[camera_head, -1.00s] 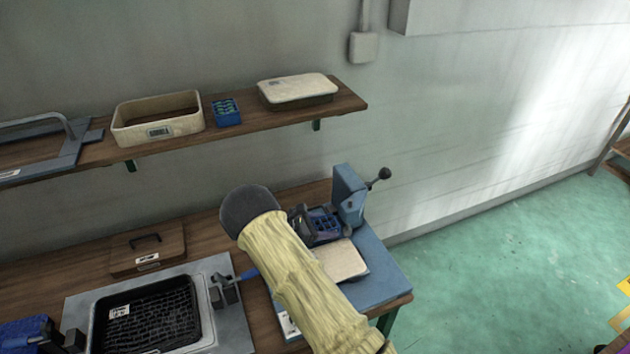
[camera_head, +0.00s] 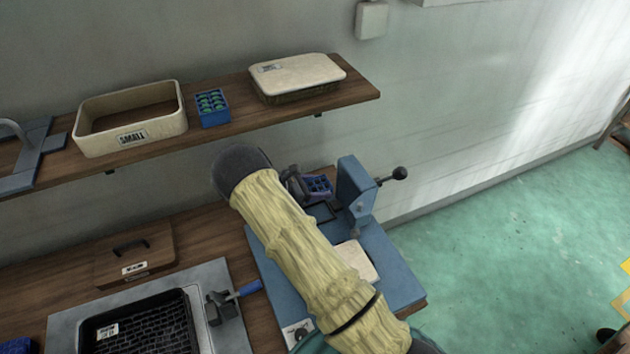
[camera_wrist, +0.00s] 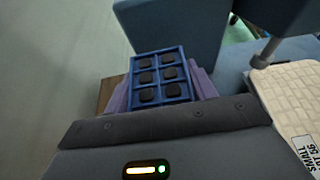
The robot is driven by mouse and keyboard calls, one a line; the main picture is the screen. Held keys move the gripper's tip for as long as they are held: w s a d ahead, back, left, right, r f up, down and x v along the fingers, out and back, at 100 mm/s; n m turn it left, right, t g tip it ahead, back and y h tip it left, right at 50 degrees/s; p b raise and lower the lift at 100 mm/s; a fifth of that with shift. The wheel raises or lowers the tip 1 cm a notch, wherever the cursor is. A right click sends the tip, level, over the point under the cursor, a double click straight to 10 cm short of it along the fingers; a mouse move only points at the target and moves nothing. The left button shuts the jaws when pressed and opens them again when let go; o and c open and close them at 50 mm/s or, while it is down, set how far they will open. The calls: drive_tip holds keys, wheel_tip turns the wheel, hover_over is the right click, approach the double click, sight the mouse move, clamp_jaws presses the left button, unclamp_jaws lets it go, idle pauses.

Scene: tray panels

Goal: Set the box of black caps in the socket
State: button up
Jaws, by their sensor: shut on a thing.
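My gripper (camera_wrist: 159,80) is shut on the blue box of black caps (camera_wrist: 157,76). In the wrist view its purple fingers stand on both sides of the box, and the caps sit in rows inside, facing up. In the head view the box (camera_head: 319,185) is at the back of the bench, just left of the blue lever press, partly behind my gripper (camera_head: 303,186). My arm covers part of the plate.
The blue press (camera_head: 355,190) with a black-knobbed lever stands right of the box. A pale pad (camera_head: 357,262) lies in front. A clamp (camera_head: 222,305) and a black tray (camera_head: 188,300) are at left. The shelf above holds a blue box of green pieces (camera_head: 212,108).

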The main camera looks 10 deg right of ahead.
sight(326, 213)
drive_tip(key=shift+s+f, duration=0.1)
idle(0.3)
drive_tip(key=shift+f+b, duration=3.45)
drive_tip(key=shift+f, duration=1.5)
drive_tip(key=shift+s+f+b, duration=0.2)
drive_tip(key=shift+f+b, duration=0.1)
drive_tip(key=shift+f, duration=0.2)
drive_tip(key=shift+s+f+b, duration=0.2)
drive_tip(key=shift+f+b, duration=0.1)
drive_tip(key=shift+f, duration=0.15)
drive_tip(key=o, duration=1)
drive_tip(key=shift+a, duration=0.1)
drive_tip(key=shift+o, duration=0.7)
drive_tip(key=v, duration=0.6)
drive_tip(key=r+b+v, duration=0.1)
drive_tip(key=v, duration=0.5)
drive_tip(key=b+v, duration=0.1)
drive_tip(key=v, duration=0.4)
drive_tip(key=shift+w+a+r, duration=0.15)
drive_tip(key=shift+w+r, duration=0.15)
